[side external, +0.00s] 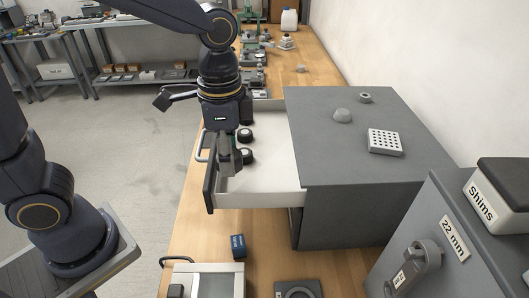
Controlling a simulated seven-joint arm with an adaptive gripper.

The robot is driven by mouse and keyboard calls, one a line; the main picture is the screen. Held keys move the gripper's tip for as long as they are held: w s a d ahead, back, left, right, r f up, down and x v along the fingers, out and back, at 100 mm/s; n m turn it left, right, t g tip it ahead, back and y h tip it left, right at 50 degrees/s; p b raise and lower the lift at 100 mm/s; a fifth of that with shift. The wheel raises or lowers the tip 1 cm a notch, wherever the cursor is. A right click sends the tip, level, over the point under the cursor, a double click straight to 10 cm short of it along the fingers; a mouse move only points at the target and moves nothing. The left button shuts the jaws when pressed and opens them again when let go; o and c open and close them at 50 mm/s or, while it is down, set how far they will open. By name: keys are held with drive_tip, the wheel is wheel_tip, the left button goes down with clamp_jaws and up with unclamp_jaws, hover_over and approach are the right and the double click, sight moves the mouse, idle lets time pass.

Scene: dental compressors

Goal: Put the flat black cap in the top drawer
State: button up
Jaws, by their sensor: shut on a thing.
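The top drawer (275,199) is pulled out to the left of the grey cabinet (345,215), and its white inside shows. My gripper (230,168) points down into the drawer, close behind its dark front panel (210,180). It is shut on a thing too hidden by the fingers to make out. Small round black pieces lie on the drawer floor to the right of the fingers, one nearer (247,156) and one farther (245,135). I cannot tell which piece is the flat black cap.
The cabinet top carries a grey dome (342,115), a dark ring (365,97) and a perforated white block (385,142). A small blue box (238,246) and a pale-lidded case (205,280) are on the wooden bench in front. A grey 22 mm unit (450,240) stands at right.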

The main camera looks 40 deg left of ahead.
sight(239, 150)
drive_tip(key=w+f, duration=0.2)
drive_tip(key=shift+d+f, duration=0.3)
drive_tip(key=shift+w+f, duration=0.2)
drive_tip(key=shift+f, duration=1.55)
drive_tip(key=shift+f, duration=0.15)
drive_tip(key=o, duration=1.2)
drive_tip(key=shift+c, duration=0.2)
